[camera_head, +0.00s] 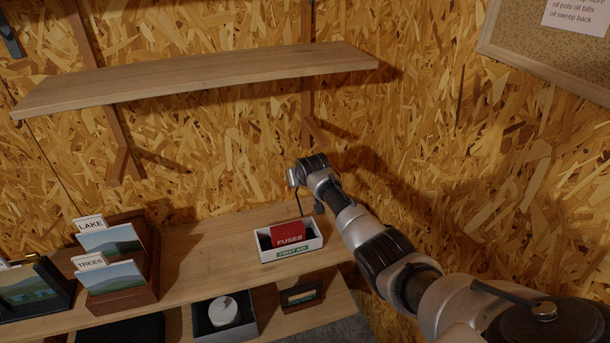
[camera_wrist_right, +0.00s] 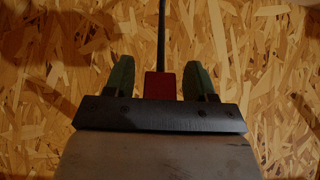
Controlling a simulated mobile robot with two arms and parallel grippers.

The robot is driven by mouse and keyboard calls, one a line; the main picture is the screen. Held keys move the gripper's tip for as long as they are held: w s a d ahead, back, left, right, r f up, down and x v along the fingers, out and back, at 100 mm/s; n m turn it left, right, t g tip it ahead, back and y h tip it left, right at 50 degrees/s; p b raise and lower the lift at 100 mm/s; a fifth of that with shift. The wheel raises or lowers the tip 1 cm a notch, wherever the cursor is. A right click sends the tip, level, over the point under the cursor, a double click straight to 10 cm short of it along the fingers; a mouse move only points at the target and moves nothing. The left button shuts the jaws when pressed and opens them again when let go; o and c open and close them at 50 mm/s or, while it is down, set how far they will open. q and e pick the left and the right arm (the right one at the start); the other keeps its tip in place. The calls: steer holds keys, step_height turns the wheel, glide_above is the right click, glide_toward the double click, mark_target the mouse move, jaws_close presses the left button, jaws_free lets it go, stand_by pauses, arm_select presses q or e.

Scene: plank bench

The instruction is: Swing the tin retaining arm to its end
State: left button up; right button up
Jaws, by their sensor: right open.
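A red tin marked FUSES (camera_head: 288,233) sits in a small white box marked FIRST AID (camera_head: 292,252) on the bench shelf. A thin dark rod (camera_head: 299,203) shows just above the tin, beside my right gripper (camera_head: 294,177). In the right wrist view, a dark upright rod (camera_wrist_right: 162,35) ends at a red block (camera_wrist_right: 160,86) between the two green fingers of my right gripper (camera_wrist_right: 159,80). The fingers are open, with gaps on both sides of the block. I cannot tell whether this rod is the retaining arm. My left gripper is not in view.
Card holders marked LAKE (camera_head: 110,240) and TREES (camera_head: 112,277) stand at the left. A wooden shelf (camera_head: 200,78) overhangs the bench. A lower shelf holds a box with a white round thing (camera_head: 223,312). Bare bench (camera_head: 205,245) lies left of the white box.

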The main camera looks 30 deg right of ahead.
steer(key=v, duration=0.9)
steer(key=shift+s+r, duration=0.2)
steer(key=shift+s, duration=0.05)
steer(key=shift+a, duration=0.1)
